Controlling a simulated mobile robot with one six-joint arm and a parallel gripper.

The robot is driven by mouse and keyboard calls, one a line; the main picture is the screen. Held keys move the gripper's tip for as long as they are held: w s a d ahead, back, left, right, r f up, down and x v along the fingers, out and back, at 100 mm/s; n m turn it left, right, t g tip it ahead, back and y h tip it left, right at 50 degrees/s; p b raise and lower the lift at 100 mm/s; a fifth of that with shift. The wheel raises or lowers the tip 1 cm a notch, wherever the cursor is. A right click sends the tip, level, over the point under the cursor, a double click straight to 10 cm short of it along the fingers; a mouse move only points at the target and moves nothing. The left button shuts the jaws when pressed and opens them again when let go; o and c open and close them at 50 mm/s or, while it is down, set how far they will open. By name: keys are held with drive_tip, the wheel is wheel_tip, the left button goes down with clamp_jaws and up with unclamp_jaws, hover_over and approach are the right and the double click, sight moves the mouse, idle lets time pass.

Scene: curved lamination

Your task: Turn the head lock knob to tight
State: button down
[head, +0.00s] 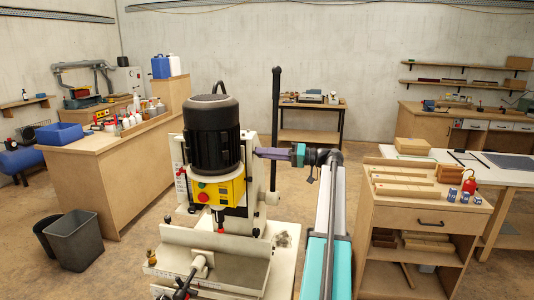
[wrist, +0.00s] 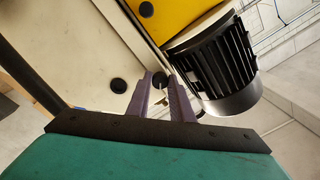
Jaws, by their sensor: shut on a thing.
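The drilling machine (head: 212,140) has a black motor, a yellow control panel with a red button, and a pale column behind. My gripper (head: 258,152), with purple fingers, reaches in from the right to the side of the machine head, beside the motor. In the wrist view my gripper (wrist: 161,84) is shut, its fingertips against a small dark part, the head lock knob (wrist: 160,79), at the pale machine side. The fingers hide most of the knob. Its turn position cannot be told. In the head view the knob is hidden.
A tall black post (head: 276,110) stands just behind my fingers. A wooden cabinet (head: 415,225) with planks on top is at the right. A wooden counter (head: 110,160) and a grey bin (head: 74,242) are at the left. The black ribbed motor (wrist: 210,65) is close right of my fingers.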

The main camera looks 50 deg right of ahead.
drive_tip(key=m+p, duration=0.4)
drive_tip(key=m, duration=0.7)
drive_tip(key=shift+r+t+p, duration=0.15)
drive_tip(key=shift+t+p, duration=0.25)
drive_tip(key=c, duration=1.6)
unclamp_jaws()
drive_tip(key=shift+w, duration=0.1)
drive_tip(key=shift+o, duration=0.2)
